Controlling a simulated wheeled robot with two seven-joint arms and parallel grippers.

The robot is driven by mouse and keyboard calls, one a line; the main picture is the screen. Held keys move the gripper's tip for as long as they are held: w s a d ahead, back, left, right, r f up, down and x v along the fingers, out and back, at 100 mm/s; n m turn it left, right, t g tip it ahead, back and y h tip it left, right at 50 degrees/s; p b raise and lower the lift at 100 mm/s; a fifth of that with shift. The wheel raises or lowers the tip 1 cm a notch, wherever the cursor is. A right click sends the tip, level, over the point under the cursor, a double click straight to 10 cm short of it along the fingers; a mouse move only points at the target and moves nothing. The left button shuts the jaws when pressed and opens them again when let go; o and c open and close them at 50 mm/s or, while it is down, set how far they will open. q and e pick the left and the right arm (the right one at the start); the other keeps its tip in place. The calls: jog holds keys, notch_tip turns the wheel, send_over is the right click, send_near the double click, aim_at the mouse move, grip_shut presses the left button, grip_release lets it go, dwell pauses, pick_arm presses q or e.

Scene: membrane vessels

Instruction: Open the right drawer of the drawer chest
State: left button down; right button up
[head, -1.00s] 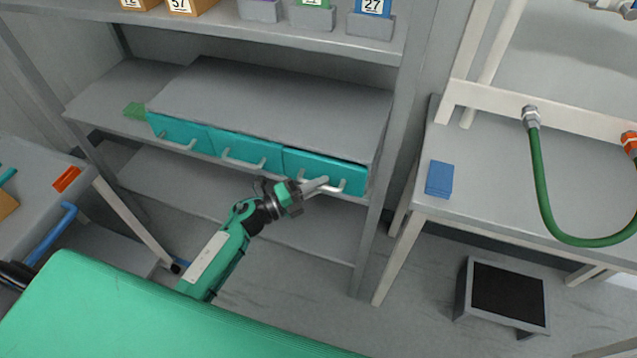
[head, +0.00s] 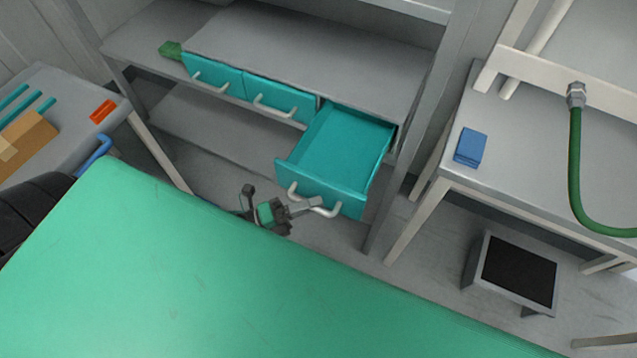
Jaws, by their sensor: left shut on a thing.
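The grey drawer chest (head: 312,58) stands on a shelf and has a row of three teal drawers. The right drawer (head: 343,150) is pulled well out, and its inside looks empty. My left gripper (head: 308,205) is shut on the right drawer's pale handle (head: 328,211) in front of the drawer. The middle drawer (head: 277,98) and the left drawer (head: 213,75) are closed. Most of my left arm is hidden behind my green body at the bottom. My right gripper is not in view.
A bench at right bears a blue box (head: 471,147) and a green hose (head: 574,170). A dark-topped step (head: 518,272) stands on the floor. A table at left bears an orange block (head: 103,111) and a cardboard box (head: 27,140). A shelf post stands right of the open drawer.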

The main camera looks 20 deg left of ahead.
pick_arm(q)
jog(key=shift+s, duration=0.45)
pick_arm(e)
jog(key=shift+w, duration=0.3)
pick_arm(q)
jog(key=c, duration=1.7)
grip_release()
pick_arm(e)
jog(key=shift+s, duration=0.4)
